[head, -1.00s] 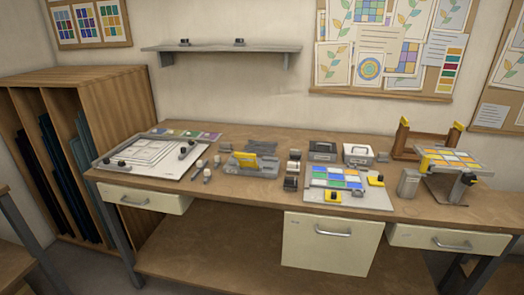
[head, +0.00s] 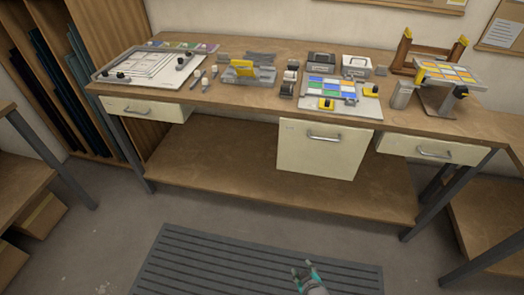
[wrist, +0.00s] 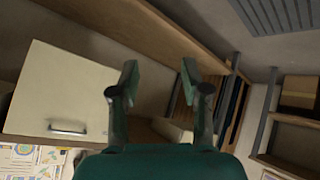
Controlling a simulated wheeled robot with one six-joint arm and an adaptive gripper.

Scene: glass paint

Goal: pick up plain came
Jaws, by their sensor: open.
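No piece can be told for certain as the plain came at this size. Thin dark grey strips (head: 262,57) lie at the back of the workbench, behind a grey holder with a yellow piece (head: 242,70). My gripper (head: 303,267) is low over the floor mat, well in front of the bench and away from everything on it. In the wrist view my gripper (wrist: 160,78) has its two fingers apart with nothing between them.
The workbench (head: 225,93) carries a white framed board (head: 147,65), a colored glass panel (head: 322,88) and a yellow-topped stand (head: 447,75). Cream drawer fronts (head: 318,150) hang below its top. A ribbed mat (head: 215,265) covers clear floor in front.

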